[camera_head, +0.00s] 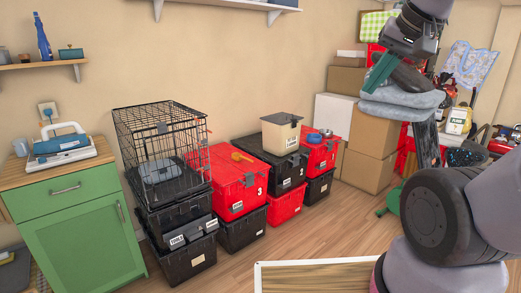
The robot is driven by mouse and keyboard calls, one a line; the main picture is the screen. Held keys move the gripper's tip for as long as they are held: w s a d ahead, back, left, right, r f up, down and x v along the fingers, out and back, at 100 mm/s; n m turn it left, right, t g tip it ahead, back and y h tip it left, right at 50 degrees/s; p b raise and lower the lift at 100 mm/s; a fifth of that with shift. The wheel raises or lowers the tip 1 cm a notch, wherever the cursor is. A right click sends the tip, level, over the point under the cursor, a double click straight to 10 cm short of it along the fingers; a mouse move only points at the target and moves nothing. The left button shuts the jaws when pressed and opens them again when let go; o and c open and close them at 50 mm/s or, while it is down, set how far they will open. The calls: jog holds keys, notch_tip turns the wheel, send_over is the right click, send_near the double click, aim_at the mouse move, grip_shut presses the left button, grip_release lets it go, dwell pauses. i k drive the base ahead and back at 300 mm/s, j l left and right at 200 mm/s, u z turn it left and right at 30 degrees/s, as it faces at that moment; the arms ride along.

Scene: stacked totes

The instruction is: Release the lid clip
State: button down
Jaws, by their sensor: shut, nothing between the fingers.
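Stacked lidded totes stand along the wall. Another red tote (318,160) stands farther right. Small latches on the tote fronts are too small to read as fastened or loose. My gripper (390,76) is at the upper right, shut and empty, in front of the boxes and grey folded cloths, well apart from the totes in the picture.
A black wire crate (162,150) sits on black bins at the left, beside a green cabinet (84,232). Cardboard boxes (374,140) fill the back corner. A white-edged panel (320,262) is at the front. Some wooden floor before the totes is clear.

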aim_at(294, 120)
jog(key=i+z, duration=0.1)
jog(key=i, duration=0.5)
jog(key=i+j, duration=0.1)
jog(key=i, duration=0.5)
jog(key=i+j+z, duration=0.15)
jog(key=i, duration=0.5)
jog(key=i+j+z, duration=0.1)
jog(key=i, duration=0.5)
jog(key=i+j+z, duration=0.25)
jog(key=i, duration=0.3)
